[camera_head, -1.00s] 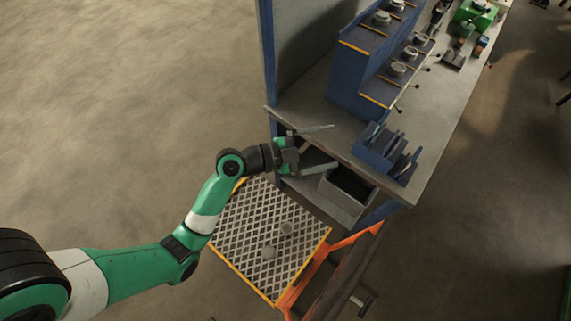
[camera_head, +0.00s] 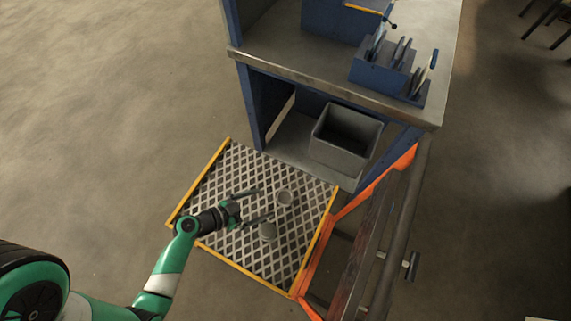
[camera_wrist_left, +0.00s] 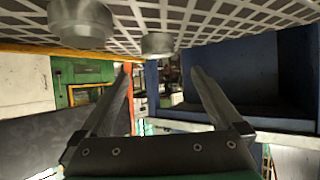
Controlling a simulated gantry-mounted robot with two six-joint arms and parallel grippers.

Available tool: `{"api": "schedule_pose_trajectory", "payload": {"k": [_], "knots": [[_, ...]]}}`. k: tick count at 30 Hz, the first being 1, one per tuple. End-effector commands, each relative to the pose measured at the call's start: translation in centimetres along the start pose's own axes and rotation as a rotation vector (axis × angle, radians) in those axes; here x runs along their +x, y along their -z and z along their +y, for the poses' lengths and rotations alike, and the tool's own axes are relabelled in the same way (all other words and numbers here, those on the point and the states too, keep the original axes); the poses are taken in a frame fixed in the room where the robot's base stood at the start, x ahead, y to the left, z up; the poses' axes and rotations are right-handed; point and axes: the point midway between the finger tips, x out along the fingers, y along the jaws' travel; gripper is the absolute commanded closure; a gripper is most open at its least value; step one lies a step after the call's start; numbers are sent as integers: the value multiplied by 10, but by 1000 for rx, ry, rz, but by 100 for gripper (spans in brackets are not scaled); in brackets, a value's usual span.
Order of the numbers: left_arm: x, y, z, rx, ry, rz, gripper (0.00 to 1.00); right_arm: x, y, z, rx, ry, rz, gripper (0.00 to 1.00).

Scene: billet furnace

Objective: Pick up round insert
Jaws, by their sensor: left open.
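Two round grey inserts stand on the grated platform (camera_head: 232,170). One insert (camera_head: 285,197) is nearer the bench and the other (camera_head: 267,231) is nearer the front. My left gripper (camera_head: 262,204) is open and empty, its two fingers spread and pointing toward the inserts from the left. In the left wrist view the open fingers (camera_wrist_left: 162,75) show below the inserts, with one insert (camera_wrist_left: 80,22) large at the upper left and the other (camera_wrist_left: 158,44) near the middle. No insert is between the fingers. My right gripper is not in view.
A blue workbench (camera_head: 300,62) stands behind the platform, with a grey open bin (camera_head: 345,153) on its lower shelf. A blue rack (camera_head: 382,72) of tools is on top. An orange frame (camera_head: 318,250) borders the platform on the right. Floor to the left is clear.

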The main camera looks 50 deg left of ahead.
Motion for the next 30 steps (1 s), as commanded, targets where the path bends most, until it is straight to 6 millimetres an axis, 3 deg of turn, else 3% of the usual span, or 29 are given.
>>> {"api": "schedule_pose_trajectory", "payload": {"k": [6,14,21,30], "knots": [[40,-2,1,4,-5,1,0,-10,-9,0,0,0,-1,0],[52,-3,2,2,-2,0,0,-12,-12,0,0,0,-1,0],[91,-7,5,2,-4,1,0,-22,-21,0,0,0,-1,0],[97,-6,4,1,-1,0,2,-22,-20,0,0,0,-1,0]]}}
